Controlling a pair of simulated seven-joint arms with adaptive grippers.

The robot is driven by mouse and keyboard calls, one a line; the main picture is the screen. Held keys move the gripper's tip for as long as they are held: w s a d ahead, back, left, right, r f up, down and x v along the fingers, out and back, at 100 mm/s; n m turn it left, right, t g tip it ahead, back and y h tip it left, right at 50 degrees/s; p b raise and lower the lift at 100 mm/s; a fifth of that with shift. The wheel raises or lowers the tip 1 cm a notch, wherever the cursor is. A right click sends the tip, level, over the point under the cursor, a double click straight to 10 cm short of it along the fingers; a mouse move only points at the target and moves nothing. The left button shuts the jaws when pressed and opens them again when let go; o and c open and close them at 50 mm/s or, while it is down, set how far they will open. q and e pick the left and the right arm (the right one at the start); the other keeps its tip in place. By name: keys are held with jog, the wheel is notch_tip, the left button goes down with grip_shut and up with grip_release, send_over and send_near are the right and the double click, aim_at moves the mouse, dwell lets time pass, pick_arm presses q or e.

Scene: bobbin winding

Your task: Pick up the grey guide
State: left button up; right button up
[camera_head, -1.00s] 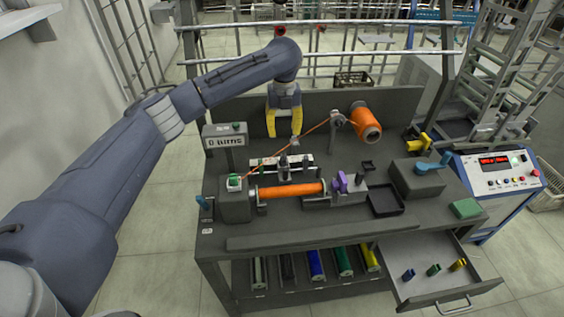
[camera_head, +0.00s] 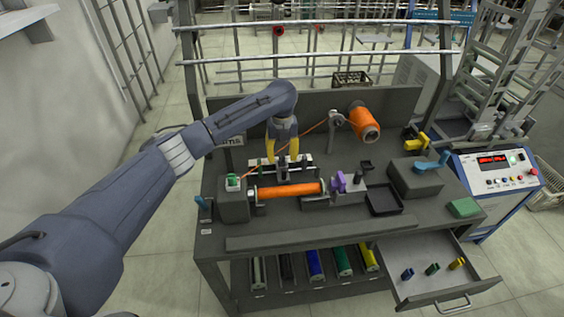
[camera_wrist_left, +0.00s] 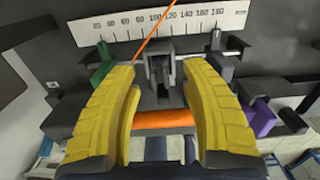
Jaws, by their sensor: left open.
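The grey guide (camera_head: 283,173) is a small upright block on the rail behind the orange bobbin (camera_head: 290,191). My left gripper (camera_head: 283,157) has yellow fingers and is open just above the guide, apart from each other. In the left wrist view the guide (camera_wrist_left: 160,68) shows between the two spread fingertips, with a gap on both sides; I see no contact. An orange thread (camera_wrist_left: 148,38) runs down to the guide. My right gripper is not in view.
A white scale (camera_wrist_left: 200,18) lies behind the guide. A green part (camera_head: 233,181) stands left and a purple part (camera_head: 340,182) right of the bobbin. The orange supply spool (camera_head: 366,124) is at the back. An open drawer (camera_head: 440,285) juts out at the lower right.

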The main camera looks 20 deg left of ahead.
pick_arm(q)
jog(key=shift+f, duration=0.9)
jog(key=shift+o, duration=0.2)
grip_shut()
